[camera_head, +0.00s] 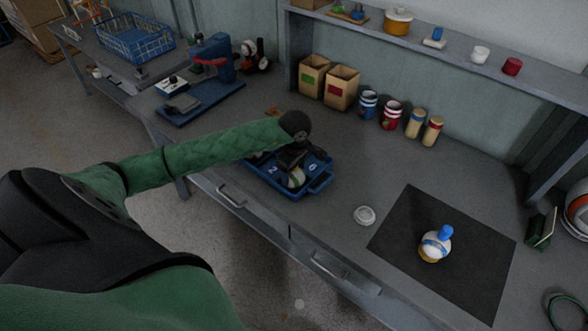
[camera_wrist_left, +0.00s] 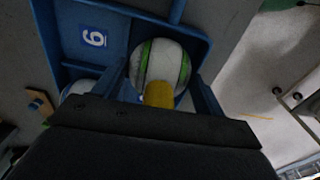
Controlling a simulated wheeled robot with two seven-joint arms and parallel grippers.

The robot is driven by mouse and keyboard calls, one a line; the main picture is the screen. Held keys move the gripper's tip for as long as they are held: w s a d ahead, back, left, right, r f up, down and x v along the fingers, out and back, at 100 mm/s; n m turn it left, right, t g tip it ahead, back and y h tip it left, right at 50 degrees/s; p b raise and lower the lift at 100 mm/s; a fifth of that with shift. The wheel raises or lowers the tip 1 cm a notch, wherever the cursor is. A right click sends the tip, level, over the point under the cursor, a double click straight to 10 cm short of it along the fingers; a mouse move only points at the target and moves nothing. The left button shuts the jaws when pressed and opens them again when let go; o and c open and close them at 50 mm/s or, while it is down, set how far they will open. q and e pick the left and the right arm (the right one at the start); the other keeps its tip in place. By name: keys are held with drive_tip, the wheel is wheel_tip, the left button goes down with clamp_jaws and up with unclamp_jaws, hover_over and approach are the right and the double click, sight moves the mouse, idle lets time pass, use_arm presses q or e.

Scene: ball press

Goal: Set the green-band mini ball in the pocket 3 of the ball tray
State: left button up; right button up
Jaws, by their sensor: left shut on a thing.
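My left gripper (camera_head: 292,164) is over the blue ball tray (camera_head: 321,187) at the front of the bench. In the left wrist view its fingers (camera_wrist_left: 162,88) are shut on the white green-band mini ball (camera_wrist_left: 158,58). A yellow piece (camera_wrist_left: 158,94) shows on the ball's near side. The ball is inside the tray outline, but I cannot tell whether it touches the floor of a pocket. The wrist view shows a blue number label (camera_wrist_left: 93,40) beside it; pocket 3's label is not readable. Another pale ball (camera_wrist_left: 80,88) is partly hidden by the gripper. My right gripper is not in view.
A white disc (camera_head: 364,215) lies between mat and tray. Cans (camera_head: 391,114) and cardboard boxes (camera_head: 341,87) stand behind. A blue press (camera_head: 213,62) is at the left.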

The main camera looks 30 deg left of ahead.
use_arm(q)
drive_tip(key=shift+f, duration=0.1)
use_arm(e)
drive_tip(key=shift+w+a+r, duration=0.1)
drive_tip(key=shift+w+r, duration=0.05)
use_arm(q)
drive_tip(key=o, duration=1)
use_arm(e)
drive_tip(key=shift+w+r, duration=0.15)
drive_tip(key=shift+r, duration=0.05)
use_arm(q)
drive_tip(key=shift+r, duration=0.4)
drive_tip(key=shift+r+b, duration=0.7)
drive_tip(key=shift+r, duration=0.15)
wheel_tip(320, 180, up, 9)
drive_tip(key=b, duration=0.3)
drive_tip(key=shift+d+f+b, duration=0.15)
drive_tip(key=shift+f+b, duration=0.05)
drive_tip(key=shift+b, duration=0.15)
drive_tip(key=shift+s+r, duration=0.1)
drive_tip(key=shift+r, duration=0.5)
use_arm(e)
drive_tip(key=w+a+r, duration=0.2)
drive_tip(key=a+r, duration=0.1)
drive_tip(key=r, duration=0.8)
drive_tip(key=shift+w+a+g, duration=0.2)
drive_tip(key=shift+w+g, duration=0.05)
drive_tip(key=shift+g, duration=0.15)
